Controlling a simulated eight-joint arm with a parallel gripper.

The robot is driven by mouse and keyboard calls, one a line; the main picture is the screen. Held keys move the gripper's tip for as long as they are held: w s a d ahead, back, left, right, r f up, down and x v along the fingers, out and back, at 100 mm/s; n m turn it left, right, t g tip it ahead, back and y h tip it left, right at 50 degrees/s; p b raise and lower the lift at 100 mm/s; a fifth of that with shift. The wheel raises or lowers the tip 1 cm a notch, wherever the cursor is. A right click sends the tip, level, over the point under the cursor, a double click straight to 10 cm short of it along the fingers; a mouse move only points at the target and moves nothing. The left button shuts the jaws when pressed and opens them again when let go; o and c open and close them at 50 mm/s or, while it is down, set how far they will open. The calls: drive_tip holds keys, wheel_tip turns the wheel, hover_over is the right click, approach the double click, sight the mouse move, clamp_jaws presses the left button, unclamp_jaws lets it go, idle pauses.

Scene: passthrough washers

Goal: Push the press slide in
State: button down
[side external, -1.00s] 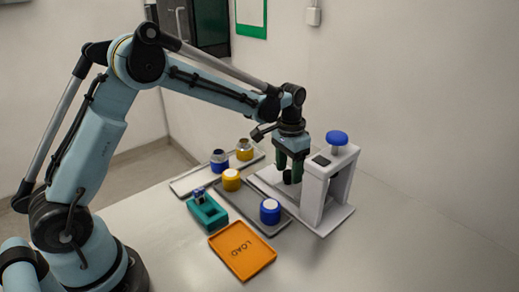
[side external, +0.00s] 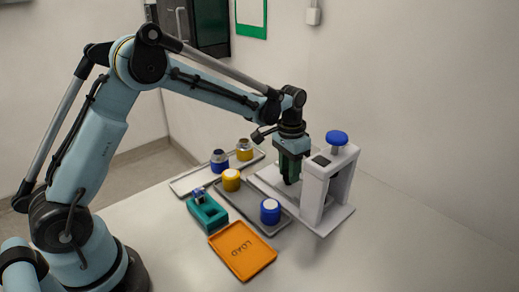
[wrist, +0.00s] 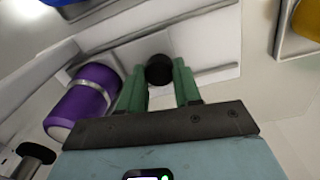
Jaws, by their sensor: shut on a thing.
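The press (side external: 323,180) is a white frame on a flat base, with a blue round knob (side external: 337,138) on top. My gripper (side external: 291,178) is in front of its left side, low over the base. In the wrist view my green fingers (wrist: 160,85) are closed in on a black round handle (wrist: 159,68) on the slide. The handle is hidden behind the fingers in the side view. A purple cylinder with a silver band (wrist: 82,102) is left of the fingers in the wrist view. The slide's body is mostly hidden in the side view.
Grey trays hold a yellow-capped jar (side external: 231,180), a blue jar (side external: 270,211) and metal-topped jars (side external: 219,161). A teal holder (side external: 207,214) and an orange LOAD tray (side external: 242,250) are nearer my base. The front right table is clear.

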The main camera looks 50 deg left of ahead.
sight(299, 190)
drive_tip(key=shift+d, duration=1.9)
drive_tip(key=c, duration=0.8)
unclamp_jaws()
drive_tip(key=shift+r, duration=0.1)
drive_tip(key=r, duration=1.2)
drive_tip(key=shift+a, duration=0.3)
